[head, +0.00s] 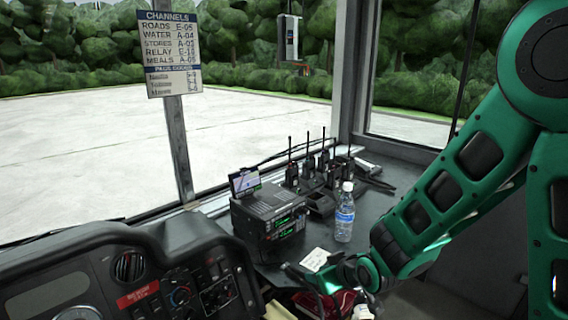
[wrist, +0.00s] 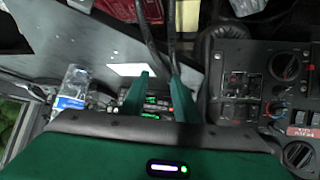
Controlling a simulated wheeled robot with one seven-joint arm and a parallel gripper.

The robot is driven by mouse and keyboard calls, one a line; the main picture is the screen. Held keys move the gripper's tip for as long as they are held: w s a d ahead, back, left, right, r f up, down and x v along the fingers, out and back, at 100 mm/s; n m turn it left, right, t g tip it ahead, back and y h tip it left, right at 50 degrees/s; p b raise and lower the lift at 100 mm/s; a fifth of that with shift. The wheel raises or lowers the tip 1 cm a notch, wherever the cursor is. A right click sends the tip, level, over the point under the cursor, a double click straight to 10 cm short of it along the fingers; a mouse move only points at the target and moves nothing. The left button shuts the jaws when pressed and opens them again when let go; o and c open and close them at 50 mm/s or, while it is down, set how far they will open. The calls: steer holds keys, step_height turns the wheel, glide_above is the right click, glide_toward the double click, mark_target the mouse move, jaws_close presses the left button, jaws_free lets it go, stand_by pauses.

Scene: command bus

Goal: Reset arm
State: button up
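My gripper (wrist: 160,88) shows in the wrist view as two green fingers standing apart, with nothing held between them. The radio unit with green displays (wrist: 152,104) shows behind the gap between the fingers. In the head view my green arm (head: 445,190) reaches in from the right and bends down to the front of the dash. Its end is low in the picture near a white paper (head: 315,259), and the fingertips are hard to make out there.
The radio unit (head: 268,213) stands on the dash with a small screen on top. A water bottle (head: 345,212) stands upright close to my arm. Several handheld radios (head: 310,172) stand behind it. A channel sign (head: 169,54) hangs on the window post. Red items (head: 335,302) lie below.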

steer(key=s+d+r+m+g+h, duration=0.25)
steer(key=s+d, duration=0.25)
steer(key=d, duration=0.7)
steer(key=s+d+r+m+g+h, duration=0.1)
steer(key=s+d+r+m+h, duration=0.25)
steer(key=d, duration=0.85)
steer(key=s+d+r+m+g, duration=0.1)
steer(key=s+d+m, duration=0.1)
steer(key=s, duration=0.5)
steer(key=s+d+r+m+g+y, duration=0.1)
steer(key=s+d+r+m+g, duration=0.1)
steer(key=s, duration=0.5)
steer(key=s+d+r+m+g+y, duration=0.1)
steer(key=s+d+r+m+g, duration=0.1)
steer(key=s, duration=0.5)
steer(key=shift+s+d, duration=0.4)
steer(key=shift+d, duration=0.4)
steer(key=shift+w, duration=0.15)
steer(key=shift+w+f, duration=0.15)
steer(key=shift+w, duration=0.35)
